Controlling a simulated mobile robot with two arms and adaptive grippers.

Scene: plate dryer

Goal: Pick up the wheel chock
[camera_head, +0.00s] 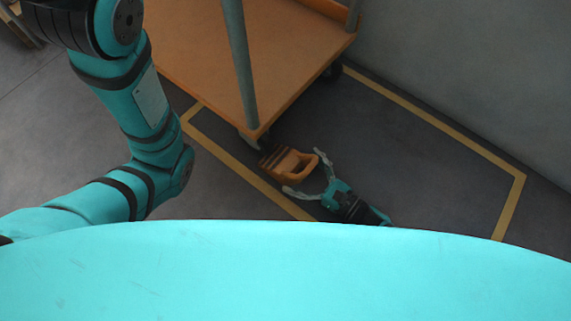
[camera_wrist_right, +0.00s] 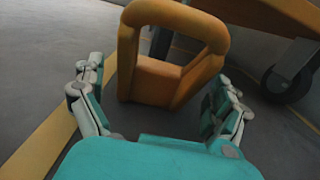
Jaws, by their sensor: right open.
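The orange wheel chock (camera_head: 289,164) lies on the dark floor beside the near corner of the orange cart. In the right wrist view the chock (camera_wrist_right: 165,82) shows its raised handle loop, just ahead of the fingers. My right gripper (camera_head: 305,172) is open, with its fingertips apart at either side of the chock's near end. In the right wrist view my right gripper (camera_wrist_right: 160,95) shows its fingers left and right of the chock, with gaps to it. My left arm comes in from the left in the head view, but its gripper is out of view.
The orange cart (camera_head: 200,50) with a grey post stands just behind the chock. A cart wheel (camera_wrist_right: 288,84) is close by on the right in the wrist view. Yellow floor tape (camera_head: 240,170) outlines a bay. Floor right of the gripper is clear up to the grey wall (camera_head: 480,80).

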